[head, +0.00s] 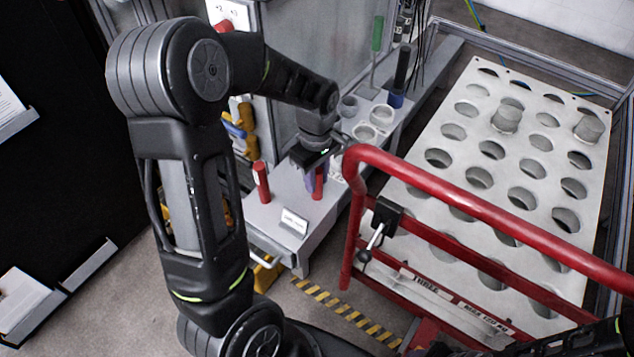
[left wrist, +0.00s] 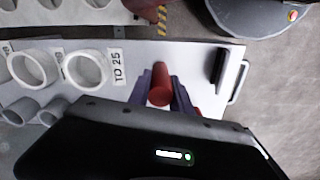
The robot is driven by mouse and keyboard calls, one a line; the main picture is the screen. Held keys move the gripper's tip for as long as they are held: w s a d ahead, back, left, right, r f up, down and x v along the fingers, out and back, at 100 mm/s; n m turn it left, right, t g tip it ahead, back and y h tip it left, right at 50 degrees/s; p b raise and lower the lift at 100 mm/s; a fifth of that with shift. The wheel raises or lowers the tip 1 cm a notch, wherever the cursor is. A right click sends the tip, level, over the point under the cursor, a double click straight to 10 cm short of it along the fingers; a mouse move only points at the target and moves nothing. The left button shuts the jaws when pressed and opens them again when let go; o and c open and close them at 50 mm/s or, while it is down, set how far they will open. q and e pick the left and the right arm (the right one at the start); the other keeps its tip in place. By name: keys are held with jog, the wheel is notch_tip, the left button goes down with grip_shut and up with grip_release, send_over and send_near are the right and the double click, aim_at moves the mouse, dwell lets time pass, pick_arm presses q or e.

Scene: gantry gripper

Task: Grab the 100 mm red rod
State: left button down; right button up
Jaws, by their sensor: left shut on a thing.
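My left gripper (head: 318,178) reaches down over the grey bench from the left. In the left wrist view its two purple-grey fingers (left wrist: 162,92) are shut on a red rod (left wrist: 160,88), one finger on each side. The held red rod also shows below the gripper in the head view (head: 318,184), partly hidden by it. A second red rod (head: 262,182) stands upright on the bench to the left of the gripper. In the left wrist view a bit of red shows at the gripper's right edge. My right gripper is not in view.
The grey bench (head: 262,218) carries a small label stand (head: 293,222), white rings (head: 381,115), a green-handled tool (head: 376,38) and a dark blue-based tool (head: 400,75). A red rail (head: 470,200) stands close to the right, before a white perforated plate (head: 470,135).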

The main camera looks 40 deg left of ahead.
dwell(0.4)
pick_arm(q)
notch_tip(320, 180, up, 10)
jog(key=shift+p, duration=0.55)
jog(key=shift+w, duration=0.1)
dwell(0.4)
